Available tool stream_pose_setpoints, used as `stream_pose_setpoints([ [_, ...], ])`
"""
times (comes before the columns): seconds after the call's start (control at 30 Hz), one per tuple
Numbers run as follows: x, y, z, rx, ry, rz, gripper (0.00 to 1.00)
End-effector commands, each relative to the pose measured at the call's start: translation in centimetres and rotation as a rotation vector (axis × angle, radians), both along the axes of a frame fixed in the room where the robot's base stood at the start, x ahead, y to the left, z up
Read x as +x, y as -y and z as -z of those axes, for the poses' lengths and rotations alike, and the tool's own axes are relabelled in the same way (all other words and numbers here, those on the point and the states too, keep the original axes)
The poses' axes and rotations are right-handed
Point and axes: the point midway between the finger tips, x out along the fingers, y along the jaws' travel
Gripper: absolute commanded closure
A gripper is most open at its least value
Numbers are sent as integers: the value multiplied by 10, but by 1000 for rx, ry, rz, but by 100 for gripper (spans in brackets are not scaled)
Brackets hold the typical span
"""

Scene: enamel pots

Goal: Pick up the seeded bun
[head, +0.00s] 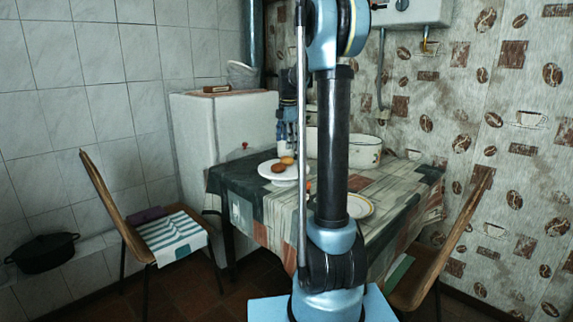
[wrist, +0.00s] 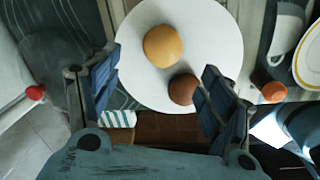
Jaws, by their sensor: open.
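Two round buns sit on a white raised plate (head: 272,174) on the table, and the plate also shows in the wrist view (wrist: 215,35). One is a golden bun (wrist: 163,46); the other is a darker brown bun (wrist: 182,89), nearer my gripper. Seeds are too small to make out on either, so I cannot tell which is seeded. In the head view the buns are a yellowish one (head: 287,160) and a browner one (head: 279,168). My gripper (wrist: 158,76) is open and empty above the plate; its right finger partly overlaps the brown bun in the picture.
A small orange-red item (wrist: 273,91) lies right of the raised plate. A white mug (wrist: 286,28) and a yellow-rimmed plate (head: 357,207) are nearby. A white enamel pot (head: 364,153) stands behind. Chairs flank the table (head: 235,183); a black pot (head: 43,254) is at the far left.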

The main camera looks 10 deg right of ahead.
Motion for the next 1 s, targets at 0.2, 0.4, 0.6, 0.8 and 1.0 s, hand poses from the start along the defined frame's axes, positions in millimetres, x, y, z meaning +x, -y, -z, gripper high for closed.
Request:
stream_pose_setpoints([
  [0.2, 2, -1, 26, 0, 0, 0, 26],
  [0.4, 4, 1, 37, 0, 0, 1, 26],
  [0.6, 6, 5, 64, 0, 0, 1, 26],
  [0.8, 7, 5, 81, 0, 0, 2, 26],
  [1.0, 7, 5, 82, 0, 0, 2, 26],
])
